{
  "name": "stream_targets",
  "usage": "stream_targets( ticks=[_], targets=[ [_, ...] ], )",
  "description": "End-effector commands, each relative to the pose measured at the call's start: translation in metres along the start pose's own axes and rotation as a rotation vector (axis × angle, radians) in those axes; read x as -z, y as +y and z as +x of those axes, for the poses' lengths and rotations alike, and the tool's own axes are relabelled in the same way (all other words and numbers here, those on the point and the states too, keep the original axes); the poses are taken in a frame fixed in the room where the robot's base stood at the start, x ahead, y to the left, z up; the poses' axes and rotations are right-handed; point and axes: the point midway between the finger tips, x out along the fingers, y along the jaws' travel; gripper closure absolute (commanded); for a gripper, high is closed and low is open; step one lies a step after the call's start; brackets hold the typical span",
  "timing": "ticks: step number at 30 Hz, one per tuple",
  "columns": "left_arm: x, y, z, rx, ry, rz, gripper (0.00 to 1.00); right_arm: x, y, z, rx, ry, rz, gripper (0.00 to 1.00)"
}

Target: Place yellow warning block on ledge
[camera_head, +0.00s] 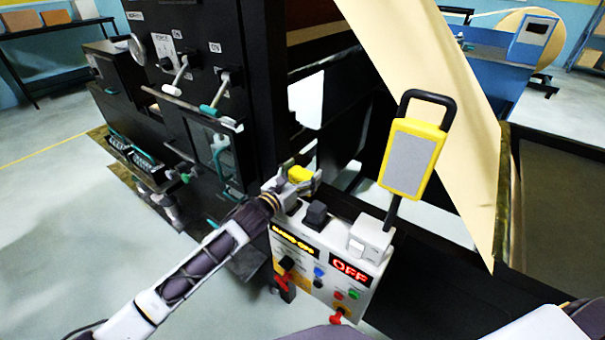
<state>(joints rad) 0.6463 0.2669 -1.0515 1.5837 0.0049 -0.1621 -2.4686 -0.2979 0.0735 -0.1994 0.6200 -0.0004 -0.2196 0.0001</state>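The yellow warning block (299,174) is a small yellow piece seen between the fingers of my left gripper (301,180). The fingers close on its sides, and its lower part is hidden by them. The gripper is at the back left corner of the white control box, just above its top in the picture. I cannot tell whether the block touches a surface below. A narrow dark ledge (345,207) seems to run behind the box top, partly hidden by the gripper and a black knob. My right gripper is out of view.
The control box (318,257) has buttons, red knobs and a lit OFF display. A yellow-framed grey panel with a black handle (410,160) stands upright at its right. A tan paper sheet (425,70) slopes behind. The black machine (190,70) with levers stands left.

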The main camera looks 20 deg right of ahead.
Motion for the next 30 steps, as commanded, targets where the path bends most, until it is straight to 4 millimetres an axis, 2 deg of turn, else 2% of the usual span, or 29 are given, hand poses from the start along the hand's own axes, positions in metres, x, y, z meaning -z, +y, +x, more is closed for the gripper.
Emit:
stream_targets(
  ticks=[14,20,30],
  targets=[
    [-0.002,0.0,0.0,0.0,0.0,-0.001,0.16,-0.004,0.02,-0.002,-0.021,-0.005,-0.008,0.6],
    [-0.004,0.001,-0.005,0.0,0.0,0.0,0.16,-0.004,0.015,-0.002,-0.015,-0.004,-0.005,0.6],
    [-0.003,0.001,-0.033,0.0,0.001,0.001,0.16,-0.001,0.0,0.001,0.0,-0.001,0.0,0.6]
  ],
)
